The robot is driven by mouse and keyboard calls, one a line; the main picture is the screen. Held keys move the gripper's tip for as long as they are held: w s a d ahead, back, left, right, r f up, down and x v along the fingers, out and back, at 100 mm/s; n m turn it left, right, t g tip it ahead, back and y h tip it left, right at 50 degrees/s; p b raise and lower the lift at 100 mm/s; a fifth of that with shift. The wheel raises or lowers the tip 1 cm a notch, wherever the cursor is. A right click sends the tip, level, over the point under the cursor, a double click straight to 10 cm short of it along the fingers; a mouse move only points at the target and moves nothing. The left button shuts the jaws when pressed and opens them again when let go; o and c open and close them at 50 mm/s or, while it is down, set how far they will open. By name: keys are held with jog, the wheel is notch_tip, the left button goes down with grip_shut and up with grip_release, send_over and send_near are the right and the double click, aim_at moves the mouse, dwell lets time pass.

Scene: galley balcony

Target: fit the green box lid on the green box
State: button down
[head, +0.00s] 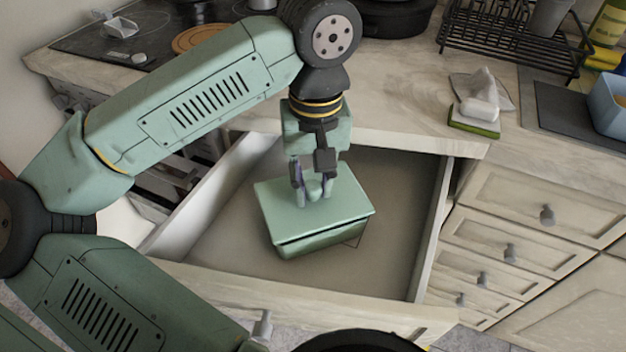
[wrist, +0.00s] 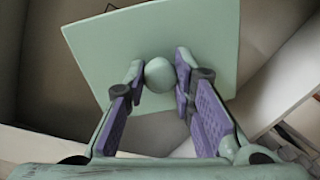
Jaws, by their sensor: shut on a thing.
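The green box lid (head: 340,205) is a flat pale green plate with a round knob on top. My gripper (head: 313,188) comes from above and is shut on this knob. In the wrist view the lid (wrist: 205,35) fills the upper middle, with the knob between the purple-padded fingers of my gripper (wrist: 160,78). The green box (head: 325,240) is directly under the lid, inside the open drawer. A dark line shows between lid and box along the front; I cannot tell whether they touch. The inside of the box is hidden by the lid.
A black dish rack (head: 510,35), a green-based white object (head: 480,105) and a blue tub (head: 605,105) stand on the counter.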

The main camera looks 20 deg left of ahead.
aim_at(314, 183)
jog(key=shift+f, duration=0.15)
jog(key=shift+f+b, duration=0.35)
jog(key=shift+b, duration=0.25)
jog(key=shift+f+b, duration=0.2)
jog(key=shift+b, duration=0.1)
jog(key=c, duration=1.3)
grip_release()
jog(key=shift+r, duration=0.1)
jog(key=r, duration=1.2)
jog(key=shift+w, duration=0.2)
